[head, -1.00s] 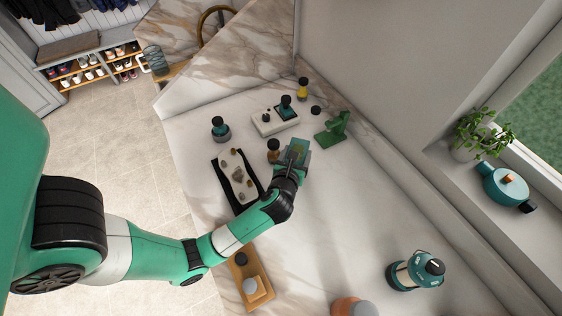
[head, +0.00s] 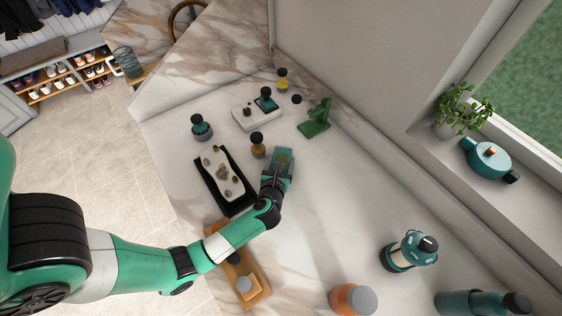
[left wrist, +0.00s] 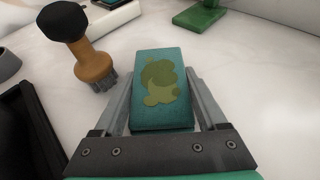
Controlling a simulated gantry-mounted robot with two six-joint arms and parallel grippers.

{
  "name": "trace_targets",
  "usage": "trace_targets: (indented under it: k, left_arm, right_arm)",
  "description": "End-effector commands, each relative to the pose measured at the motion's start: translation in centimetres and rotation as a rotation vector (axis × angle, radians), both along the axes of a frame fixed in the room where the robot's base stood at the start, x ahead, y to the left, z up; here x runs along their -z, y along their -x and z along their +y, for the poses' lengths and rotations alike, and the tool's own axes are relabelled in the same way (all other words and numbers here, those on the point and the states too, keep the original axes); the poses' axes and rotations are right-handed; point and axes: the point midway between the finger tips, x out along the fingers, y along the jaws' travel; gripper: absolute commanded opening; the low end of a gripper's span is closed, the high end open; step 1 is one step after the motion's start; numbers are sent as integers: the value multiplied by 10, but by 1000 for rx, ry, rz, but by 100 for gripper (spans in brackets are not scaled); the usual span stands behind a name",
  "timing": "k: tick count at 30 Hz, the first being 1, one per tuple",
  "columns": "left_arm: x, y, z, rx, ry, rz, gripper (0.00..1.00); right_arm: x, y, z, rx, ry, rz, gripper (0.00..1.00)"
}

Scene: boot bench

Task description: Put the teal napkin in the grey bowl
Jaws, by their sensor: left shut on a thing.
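The teal napkin (left wrist: 160,85) looks like a flat folded block with an olive-green blotch. In the left wrist view it lies between the fingers of my left gripper (left wrist: 160,105), which is shut on it. The napkin (head: 282,158) also shows in the head view, right of a brown brush. I cannot tell how high it is above the counter. A small round grey vessel (head: 203,134), seemingly the grey bowl, stands at the upper left of the gripper with a dark-topped teal thing at it. A grey edge (left wrist: 8,65) shows at the wrist view's left. My right gripper is not in view.
The brown brush (head: 257,146) stands close to the gripper's left. A black tray (head: 212,190) with a pale board and stones lies left. A white holder (head: 257,112) and a green stand (head: 315,118) are behind. The marble counter is clear to the right, up to a lantern (head: 408,252).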

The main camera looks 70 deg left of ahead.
Motion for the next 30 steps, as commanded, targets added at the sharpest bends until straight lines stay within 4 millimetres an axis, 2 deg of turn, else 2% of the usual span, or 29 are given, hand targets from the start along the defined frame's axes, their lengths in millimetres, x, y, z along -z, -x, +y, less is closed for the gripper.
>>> trace_targets:
  k: [1,5,11,14,24,30]
  left_arm:
    - [2,0,0,0,0,0,76]
    - [1,0,0,0,0,0,99]
    - [1,0,0,0,0,0,100]
    - [-6,0,0,1,0,-2,100]
    - [-25,30,-47,5,0,0,100]
    - [-31,39,-58,1,0,0,100]
  right_arm:
    - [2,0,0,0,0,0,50]
    - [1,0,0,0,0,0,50]
    - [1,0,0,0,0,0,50]
    - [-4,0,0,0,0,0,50]
    - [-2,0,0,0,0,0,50]
    - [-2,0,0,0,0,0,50]
